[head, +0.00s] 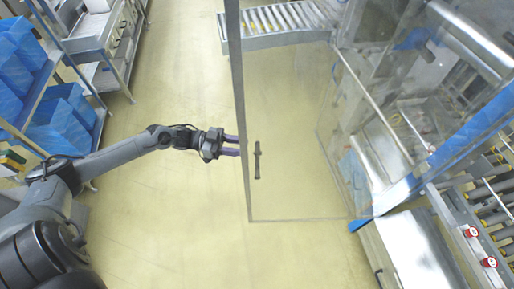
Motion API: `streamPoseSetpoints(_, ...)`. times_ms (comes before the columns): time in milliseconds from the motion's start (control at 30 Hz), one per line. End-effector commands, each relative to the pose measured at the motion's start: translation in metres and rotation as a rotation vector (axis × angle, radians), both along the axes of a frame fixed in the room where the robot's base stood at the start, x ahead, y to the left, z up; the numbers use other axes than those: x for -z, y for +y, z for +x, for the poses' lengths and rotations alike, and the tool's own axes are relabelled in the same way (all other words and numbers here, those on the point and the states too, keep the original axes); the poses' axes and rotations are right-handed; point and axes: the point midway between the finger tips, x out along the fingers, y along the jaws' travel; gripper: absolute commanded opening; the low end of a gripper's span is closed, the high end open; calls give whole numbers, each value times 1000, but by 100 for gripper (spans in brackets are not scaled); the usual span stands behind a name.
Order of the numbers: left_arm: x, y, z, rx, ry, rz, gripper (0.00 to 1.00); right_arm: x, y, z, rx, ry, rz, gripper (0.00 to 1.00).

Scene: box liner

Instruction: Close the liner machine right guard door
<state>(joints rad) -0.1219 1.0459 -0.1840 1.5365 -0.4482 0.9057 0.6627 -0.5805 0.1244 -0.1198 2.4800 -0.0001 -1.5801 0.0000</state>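The clear guard door (290,185) of the liner machine (400,110) stands swung open, its grey-framed free edge toward the middle of the view. A dark vertical handle (257,160) sits on the door near that edge. My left gripper (238,146) comes in from the left, with its purple fingers pointing right at the door's edge frame, level with the upper part of the handle. The two fingers are apart with a gap between them, and nothing shows held in them. I cannot tell whether the fingertips touch the frame. My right gripper does not show.
A roller conveyor (278,20) lies at the top behind the door. Shelves with blue bins (58,120) and a metal bench (95,30) stand at the left. Rollers and red buttons (472,232) are at the lower right. The yellow floor (185,225) is clear.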

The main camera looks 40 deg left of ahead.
Motion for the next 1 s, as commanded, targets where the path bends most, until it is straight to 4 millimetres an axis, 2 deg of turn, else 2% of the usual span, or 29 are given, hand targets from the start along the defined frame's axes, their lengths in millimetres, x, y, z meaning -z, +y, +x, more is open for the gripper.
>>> streamPoseSetpoints(200,-2,-30,19,0,-4,-1,37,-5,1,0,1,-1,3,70)
streamPoseSetpoints(400,-1,-47,29,0,-1,0,37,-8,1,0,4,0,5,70)
streamPoseSetpoints(833,0,-53,33,0,-1,2,37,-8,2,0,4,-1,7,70)
streamPoseSetpoints(1000,0,-53,33,0,-1,2,13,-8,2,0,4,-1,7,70)
